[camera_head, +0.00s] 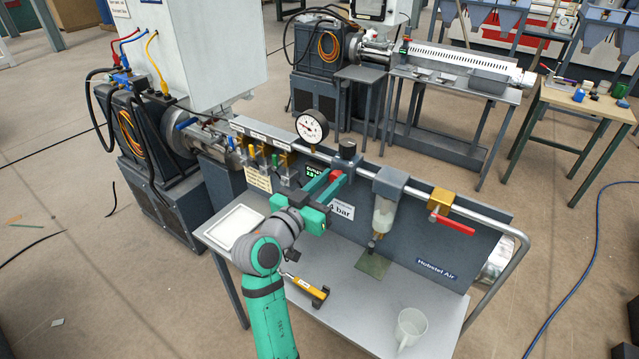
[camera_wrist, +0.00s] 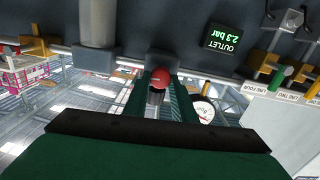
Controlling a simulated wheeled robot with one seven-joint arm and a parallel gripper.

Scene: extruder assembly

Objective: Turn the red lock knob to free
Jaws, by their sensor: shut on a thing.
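The red lock knob (camera_wrist: 158,78) shows in the wrist view as a round red cap between the two green fingers of my gripper (camera_wrist: 160,84). In the head view a small red part of the knob (camera_head: 336,176) shows at the ends of the green fingers (camera_head: 330,186), in front of the grey panel. My gripper is shut on the knob. The fingers hide the knob's sides, and I cannot tell which way it is turned. A green digital outlet display (camera_wrist: 222,38) beside it reads 2.3 bar.
A round gauge (camera_head: 312,126) and small coloured valves (camera_head: 276,160) are left of the gripper. A filter bowl (camera_head: 384,215) and a yellow valve with a red lever (camera_head: 452,224) are to the right. A mug (camera_head: 410,328), yellow tool (camera_head: 305,289) and white tray (camera_head: 234,226) lie on the bench.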

